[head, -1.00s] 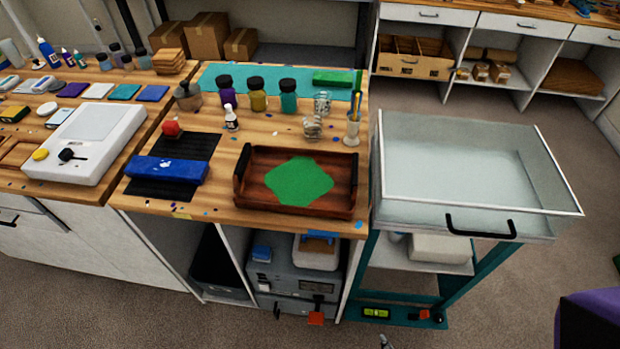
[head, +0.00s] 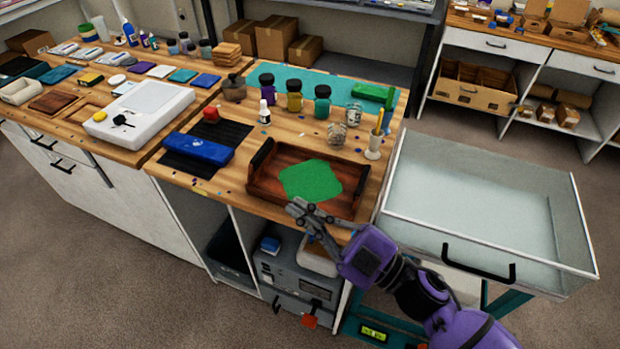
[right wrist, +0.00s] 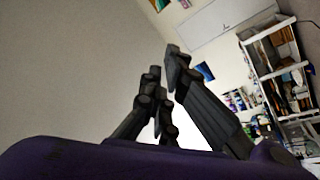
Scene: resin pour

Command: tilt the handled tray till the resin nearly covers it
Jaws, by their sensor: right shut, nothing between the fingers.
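The wooden handled tray (head: 265,188) lies on the bench near its front edge, with a dark handle at its left end. A flat green resin patch (head: 311,180) covers the middle of its floor, and bare wood shows around it. My right gripper (head: 293,207) is shut and empty, at the tray's front side, partly in front of its front wall. I cannot tell whether it touches the tray. In the right wrist view its dark fingers (right wrist: 165,75) show against a wall, with nothing held. My left gripper is not in view.
Left of the tray are a blue case (head: 198,149) on a black mat and a white scale (head: 140,112). Bottles (head: 294,96) and a brush cup (head: 374,146) stand behind it. An open clear-walled box (head: 480,205) with a black handle stands to the right.

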